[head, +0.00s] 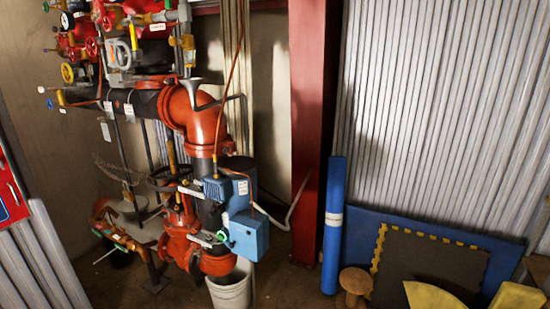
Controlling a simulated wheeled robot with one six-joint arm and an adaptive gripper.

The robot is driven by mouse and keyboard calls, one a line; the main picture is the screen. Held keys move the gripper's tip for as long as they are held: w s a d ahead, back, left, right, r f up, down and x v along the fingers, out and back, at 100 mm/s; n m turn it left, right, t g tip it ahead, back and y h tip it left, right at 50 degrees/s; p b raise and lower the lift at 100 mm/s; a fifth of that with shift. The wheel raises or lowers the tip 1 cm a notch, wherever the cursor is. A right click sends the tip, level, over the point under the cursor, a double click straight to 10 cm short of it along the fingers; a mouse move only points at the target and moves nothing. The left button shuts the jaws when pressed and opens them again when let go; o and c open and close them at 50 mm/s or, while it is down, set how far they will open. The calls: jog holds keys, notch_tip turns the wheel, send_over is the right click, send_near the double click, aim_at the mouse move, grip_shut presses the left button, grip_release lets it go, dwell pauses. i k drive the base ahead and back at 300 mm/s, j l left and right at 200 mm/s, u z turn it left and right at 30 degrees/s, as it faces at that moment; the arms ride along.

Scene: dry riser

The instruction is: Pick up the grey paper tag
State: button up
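Small paper tags hang from the dark horizontal pipe at the upper left of the head view. A greyish tag (105,131) hangs lowest. A whiter tag (108,108) hangs just above it, and another pale tag (129,112) hangs to the right. They are small, and I cannot be sure which one is the grey paper tag. My gripper is not in view, so I cannot tell its state or its distance from the tags.
Orange-red pipework (192,112) with valves and a blue box (248,235) stands around the tags. A white bucket (230,290) is below. A red column (307,120), blue roll (333,225) and wooden stool (355,282) stand right. Some floor between is clear.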

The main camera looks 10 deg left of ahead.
aim_at(105, 126)
jog(key=i+j+u, duration=0.3)
jog(key=i, duration=0.15)
jog(key=i+u, duration=0.3)
jog(key=i, duration=0.2)
